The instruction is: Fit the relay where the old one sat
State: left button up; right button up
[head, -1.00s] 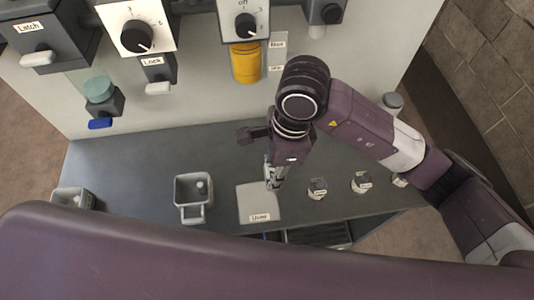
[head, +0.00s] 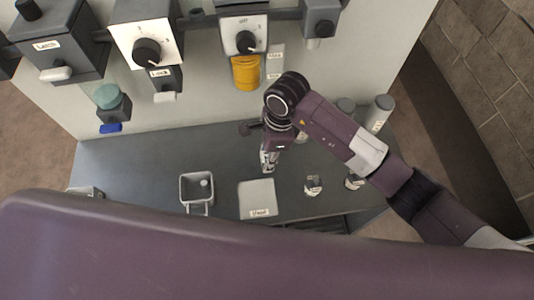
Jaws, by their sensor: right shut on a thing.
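My right gripper (head: 267,164) points down over the dark bench, behind the pale pad (head: 257,193) whose label seems to read "Used". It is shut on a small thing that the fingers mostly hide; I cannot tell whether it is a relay. Two small pale labelled pieces stand on the bench to the right, a nearer-centre one (head: 313,185) and another (head: 352,183) partly beside my arm. I cannot read their labels or make out a relay socket. My left gripper is out of view.
A grey handled bin (head: 196,190) stands left of the pad. The panel behind carries a latch box (head: 60,45), knob boxes (head: 147,42) and a yellow cylinder (head: 246,73). Grey cylinders (head: 378,113) stand at the back right.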

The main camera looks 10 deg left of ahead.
jog(key=shift+f, duration=0.1)
jog(key=shift+f+b, duration=0.15)
jog(key=shift+b, duration=0.15)
jog(key=o, duration=1.1)
jog(key=shift+o, duration=0.2)
